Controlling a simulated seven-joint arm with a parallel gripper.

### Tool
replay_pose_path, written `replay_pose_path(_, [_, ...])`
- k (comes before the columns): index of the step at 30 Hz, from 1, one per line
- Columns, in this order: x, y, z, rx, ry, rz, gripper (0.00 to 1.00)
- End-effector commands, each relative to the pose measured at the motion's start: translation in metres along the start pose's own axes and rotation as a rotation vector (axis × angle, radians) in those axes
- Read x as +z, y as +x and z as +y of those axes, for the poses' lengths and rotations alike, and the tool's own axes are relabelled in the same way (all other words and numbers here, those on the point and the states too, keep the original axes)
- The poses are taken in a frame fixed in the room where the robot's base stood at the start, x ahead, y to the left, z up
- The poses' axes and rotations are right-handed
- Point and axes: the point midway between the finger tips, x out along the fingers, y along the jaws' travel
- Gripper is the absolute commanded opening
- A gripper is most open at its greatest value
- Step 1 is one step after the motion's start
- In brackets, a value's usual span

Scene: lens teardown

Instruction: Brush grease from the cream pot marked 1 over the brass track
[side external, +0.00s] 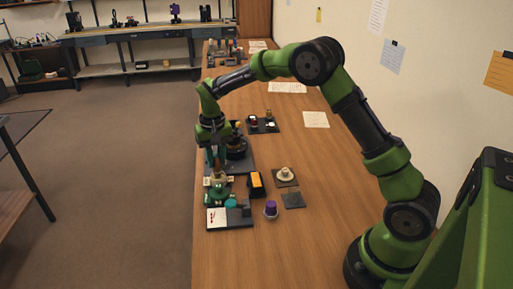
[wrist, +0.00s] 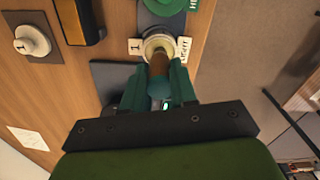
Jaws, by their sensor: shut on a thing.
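My gripper (wrist: 160,82) is shut on a brush (wrist: 158,63) with a brown shaft, seen between its green fingers. The brush end points at a round cream-and-brass ringed part (wrist: 158,38), which I take for the one with the brass track. Bristle contact is hidden. White cards stand beside this part, one reading 1. In the side view my gripper (side external: 214,158) is low above the same part (side external: 217,179). The cream pot (wrist: 32,40), with a dark mark on top, sits apart on a dark square mat; it also shows in the side view (side external: 285,173).
A black-and-orange box (side external: 256,184) stands between the cream pot and the ringed part. A purple-topped jar (side external: 270,209), an empty dark square (side external: 293,200) and a grey tray (side external: 240,220) are nearby. A dark station (side external: 240,164) lies behind. The table's right side is mostly clear.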

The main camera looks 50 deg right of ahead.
Motion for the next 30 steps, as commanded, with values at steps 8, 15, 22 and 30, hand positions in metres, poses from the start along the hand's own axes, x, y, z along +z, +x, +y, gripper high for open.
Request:
replay_pose_path(8, [0.000, 0.001, 0.001, 0.003, -0.002, -0.003, 0.00])
replay_pose_path(15, [0.000, -0.018, 0.000, 0.002, -0.002, 0.000, 0.00])
replay_pose_path(22, [0.000, -0.037, 0.000, 0.001, -0.001, 0.000, 0.00])
replay_pose_path(30, [0.000, -0.059, 0.000, 0.001, 0.000, 0.000, 0.00])
